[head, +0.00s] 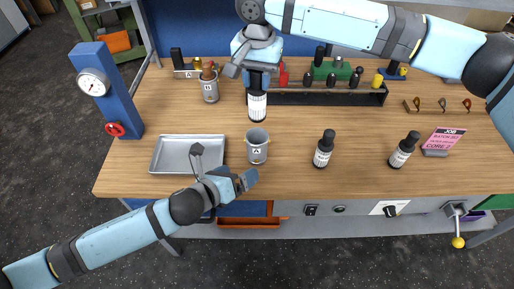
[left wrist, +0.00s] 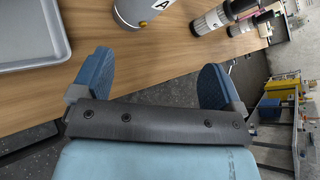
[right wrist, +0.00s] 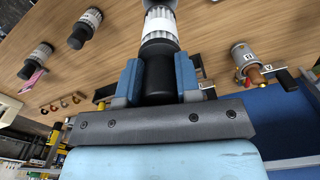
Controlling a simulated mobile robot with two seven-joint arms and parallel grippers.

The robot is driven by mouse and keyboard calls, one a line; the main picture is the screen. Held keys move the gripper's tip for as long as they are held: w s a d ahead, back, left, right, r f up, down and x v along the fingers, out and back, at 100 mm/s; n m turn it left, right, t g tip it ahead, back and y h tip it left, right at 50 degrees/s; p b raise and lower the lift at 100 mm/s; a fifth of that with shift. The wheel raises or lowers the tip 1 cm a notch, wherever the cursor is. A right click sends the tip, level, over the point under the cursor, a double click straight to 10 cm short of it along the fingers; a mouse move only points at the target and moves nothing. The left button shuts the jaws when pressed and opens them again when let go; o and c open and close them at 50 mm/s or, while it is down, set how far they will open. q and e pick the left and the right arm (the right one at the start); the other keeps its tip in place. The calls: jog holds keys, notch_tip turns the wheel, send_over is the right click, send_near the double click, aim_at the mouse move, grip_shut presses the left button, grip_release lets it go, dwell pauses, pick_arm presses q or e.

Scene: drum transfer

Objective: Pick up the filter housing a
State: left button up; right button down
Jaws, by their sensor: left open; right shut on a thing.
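The filter housing A (head: 257,150) is a grey metal cup with an "A" label, upright on the wooden table; its lower part shows at the top of the left wrist view (left wrist: 130,12). My left gripper (head: 242,179) is open and empty, in front of the housing near the table's front edge. The housing lies beyond its fingers, apart from them. My right gripper (head: 257,68) is shut on the black upper part of a white-labelled bottle (head: 257,103), which also shows in the right wrist view (right wrist: 160,25). The bottle is behind the housing in the head view.
A grey tray (head: 160,168) lies left of the housing. Housing B (head: 210,90) stands behind it. Two dark bottles (head: 323,150) (head: 401,150) and a pink job card (head: 443,140) are to the right. A blue gauge post (head: 108,90) stands at the left. A black rack (head: 320,98) is at the back.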

aim_at(249, 145)
pick_arm(q)
jog(key=m, duration=0.2)
jog(key=w+a+m, duration=0.1)
jog(key=m, duration=0.1)
jog(key=w+m, duration=0.1)
jog(key=shift+a+r+m, duration=0.25)
jog(key=shift+a+m, duration=0.15)
jog(key=x, duration=0.6)
jog(key=shift+w+d+f, duration=0.1)
jog(key=shift+w+f, duration=0.05)
jog(key=shift+w, duration=0.2)
jog(key=x, duration=0.5)
jog(key=shift+w+f, duration=0.1)
jog(key=shift+w, duration=0.15)
jog(key=c, duration=1.3)
jog(key=shift+o, duration=0.2)
jog(key=r, duration=0.3)
jog(key=shift+s+a+r, duration=0.15)
jog(key=shift+a+r, duration=0.15)
jog(key=shift+r, duration=0.1)
jog(key=s+a, duration=1.1)
jog(key=s, duration=0.3)
jog(key=shift+w+d+f, duration=0.1)
jog(key=shift+w, duration=0.05)
